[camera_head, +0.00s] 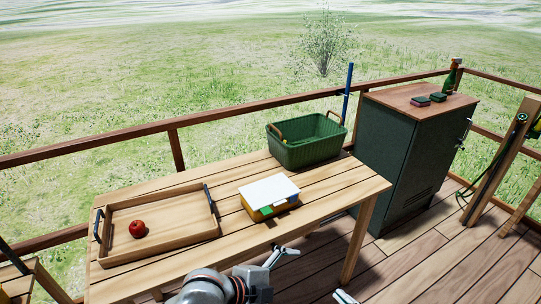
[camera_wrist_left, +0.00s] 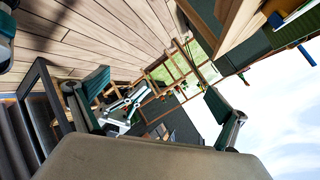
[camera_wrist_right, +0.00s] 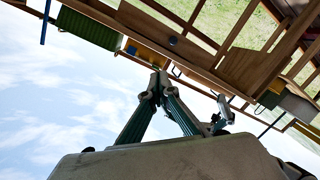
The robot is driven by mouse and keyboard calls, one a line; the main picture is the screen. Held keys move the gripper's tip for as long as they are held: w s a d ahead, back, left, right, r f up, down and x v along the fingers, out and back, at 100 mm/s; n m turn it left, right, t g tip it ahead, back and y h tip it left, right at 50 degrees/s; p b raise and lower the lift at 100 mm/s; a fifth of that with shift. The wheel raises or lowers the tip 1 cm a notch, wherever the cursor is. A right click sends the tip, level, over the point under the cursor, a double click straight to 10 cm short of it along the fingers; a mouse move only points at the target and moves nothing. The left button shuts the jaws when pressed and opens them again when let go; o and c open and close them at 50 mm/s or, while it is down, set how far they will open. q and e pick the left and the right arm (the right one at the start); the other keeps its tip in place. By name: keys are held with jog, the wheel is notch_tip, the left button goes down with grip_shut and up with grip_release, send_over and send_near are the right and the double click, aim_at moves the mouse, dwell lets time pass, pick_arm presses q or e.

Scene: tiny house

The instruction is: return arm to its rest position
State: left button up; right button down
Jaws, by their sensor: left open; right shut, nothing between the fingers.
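My right gripper (camera_head: 281,257) shows at the bottom middle of the head view, beside the near edge of the table and apart from the things on it. In the right wrist view its two green-padded fingers (camera_wrist_right: 158,84) meet at the tips with nothing between them. In the left wrist view my left gripper (camera_wrist_left: 156,92) has its fingers wide apart and empty, with decking and open air beyond. A small pale piece at the bottom edge of the head view is too cut off to tell. Most of both arms is out of view.
The wooden table (camera_head: 330,199) carries a tray (camera_head: 178,234) with a red apple (camera_head: 137,229), a white-topped yellow box (camera_head: 268,192) and a green basket (camera_head: 305,150). A dark green cabinet (camera_head: 388,150) stands at right. The deck (camera_head: 430,255) right of the table is clear.

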pick_arm(q)
jog(key=s+a+f+n+t+y, duration=0.1)
jog(key=s+a+f+n+y, duration=0.1)
jog(key=a+n, duration=0.4)
jog(key=s+a+f+n+t+y, duration=0.2)
jog(key=s+a+f+n, duration=0.3)
jog(key=a, duration=0.6)
jog(key=s+a+f+n+t+y, duration=0.2)
jog(key=s+a+f+n+y, duration=0.1)
jog(key=a+f+n, duration=0.3)
jog(key=s+a+f, duration=0.1)
jog(key=a, duration=0.1)
jog(key=shift+s+a+f+n, duration=0.15)
jog(key=shift+a+f+n, duration=0.1)
jog(key=shift+a+n, duration=0.15)
pick_arm(e)
jog(key=s+d+f+m+g+h, duration=0.1)
jog(key=s+f+m+g+h, duration=0.2)
jog(key=s+f+m+h, duration=0.3)
jog(key=s+f+m, duration=0.3)
jog(key=f+m, duration=0.1)
jog(key=shift+d+f, duration=0.25)
jog(key=shift+f, duration=0.15)
